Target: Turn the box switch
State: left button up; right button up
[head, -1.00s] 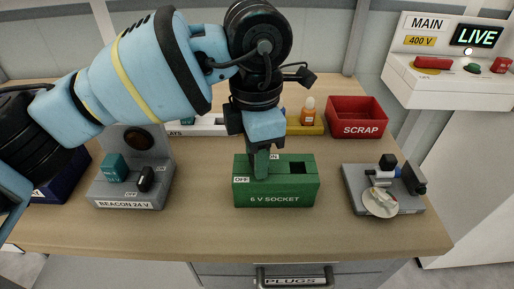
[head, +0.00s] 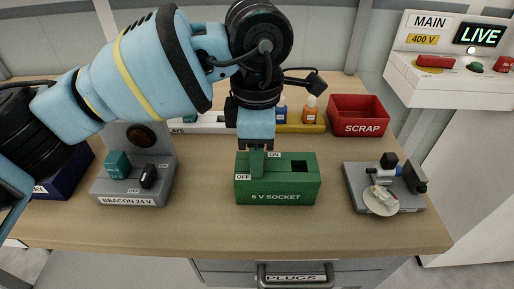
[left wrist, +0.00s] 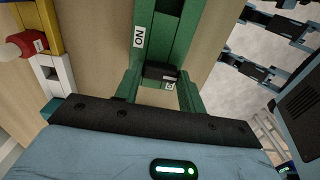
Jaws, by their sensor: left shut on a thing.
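The green switch box (head: 300,190), labelled 6 V SOCKET, sits at the middle of the bench with ON and OFF labels on top. My left gripper (head: 257,167) points down at the left part of its top and is shut on the switch. The fingers hide most of the switch in the head view. In the left wrist view the black switch lever (left wrist: 160,72) shows between the fingers, close to the OFF label; the ON label is further up.
A grey beacon box (head: 130,190) stands to the left and a grey fixture (head: 400,205) to the right. A red scrap bin (head: 360,115) and a yellow tray with bottles are behind. The front bench strip is clear. The wall panel reads LIVE.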

pick_arm(q)
jog(key=o, duration=1)
pick_arm(e)
jog(key=shift+s, duration=0.15)
pick_arm(q)
jog(key=shift+r, duration=0.5)
notch_tip(320, 180, up, 6)
jog(key=shift+f, duration=0.1)
jog(key=shift+r, duration=0.45)
